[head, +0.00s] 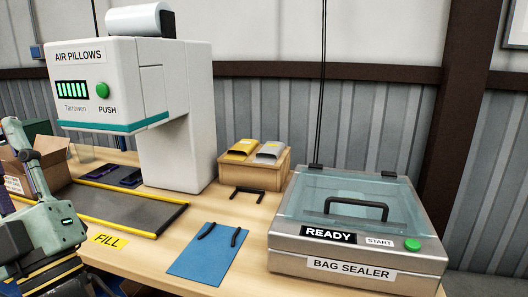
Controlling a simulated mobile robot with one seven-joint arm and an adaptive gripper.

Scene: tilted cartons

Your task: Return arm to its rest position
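Part of my own arm, grey-green with dark joints, shows at the left edge and lower left corner. It stands in front of the left end of the table and hides part of an open carton. I cannot make out the fingers of my gripper in this view. Nothing is seen held by the arm.
The wooden table (232,213) carries a white air pillow machine (180,150), a dark yellow-edged mat (130,207), a blue sheet (205,257) with two black strips, a small carton (255,175) with pouches, and a closed bag sealer (350,268) reading READY. An open carton (52,155) stands left.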

